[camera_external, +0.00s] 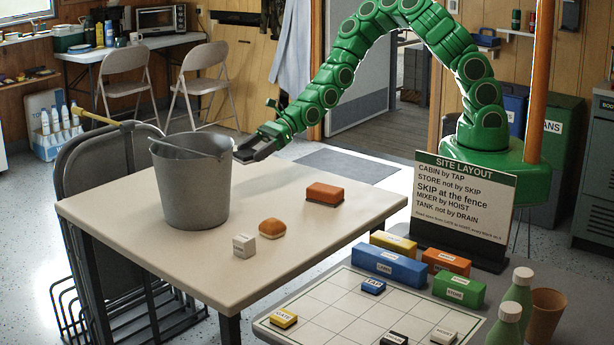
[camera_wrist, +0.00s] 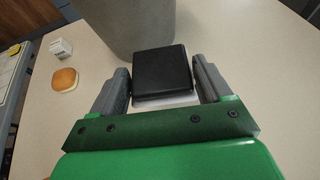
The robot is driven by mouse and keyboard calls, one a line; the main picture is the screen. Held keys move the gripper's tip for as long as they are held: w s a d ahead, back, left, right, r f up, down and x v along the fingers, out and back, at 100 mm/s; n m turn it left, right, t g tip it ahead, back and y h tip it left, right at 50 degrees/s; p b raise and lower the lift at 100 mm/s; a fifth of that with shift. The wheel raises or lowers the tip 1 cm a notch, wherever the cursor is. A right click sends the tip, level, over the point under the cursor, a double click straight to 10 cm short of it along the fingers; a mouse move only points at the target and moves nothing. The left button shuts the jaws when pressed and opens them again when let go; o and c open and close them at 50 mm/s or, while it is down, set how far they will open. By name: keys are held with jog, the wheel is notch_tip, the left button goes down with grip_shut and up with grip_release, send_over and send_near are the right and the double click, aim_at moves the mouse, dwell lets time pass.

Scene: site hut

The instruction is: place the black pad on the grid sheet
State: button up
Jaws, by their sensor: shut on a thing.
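The black pad (camera_wrist: 162,74) is between the two fingers of my gripper (camera_wrist: 162,88) in the wrist view, with a pale strip showing at its near edge. My gripper (camera_external: 256,148) is shut on the pad, just right of the grey bucket's rim in the external view and seemingly above the table. The grid sheet (camera_external: 330,318) lies at the lower right.
The grey bucket (camera_external: 192,185) stands on the beige table (camera_external: 150,240) with a white cube (camera_external: 244,245), an orange bun-like block (camera_external: 272,228) and a red-orange block (camera_external: 325,193). Larger blue (camera_external: 390,264), yellow, orange and green blocks line the sheet's far side, before a sign (camera_external: 463,205). Green bottles (camera_external: 516,300) stand right.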

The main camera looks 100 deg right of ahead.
jog(key=s+a+r+n+g+y, duration=0.1)
jog(key=s+a+n+g+y, duration=0.2)
jog(key=a, duration=1.2)
jog(key=s+a+r+n+g+y, duration=0.1)
jog(key=s+a+n+g+y, duration=0.3)
jog(key=a, duration=1)
jog(key=s+a+r+n+g, duration=0.1)
jog(key=s+a+n+g, duration=0.35)
jog(key=s+a, duration=1.8)
send_over(360, 306)
jog(key=shift+h, duration=0.4)
jog(key=f, duration=0.9)
jog(key=shift+s+d+f, duration=0.1)
jog(key=shift+s+d, duration=0.15)
jog(key=shift+w+a+f, duration=0.25)
jog(key=shift+a+f, duration=0.1)
jog(key=shift+f, duration=1.45)
jog(key=shift+f, duration=0.1)
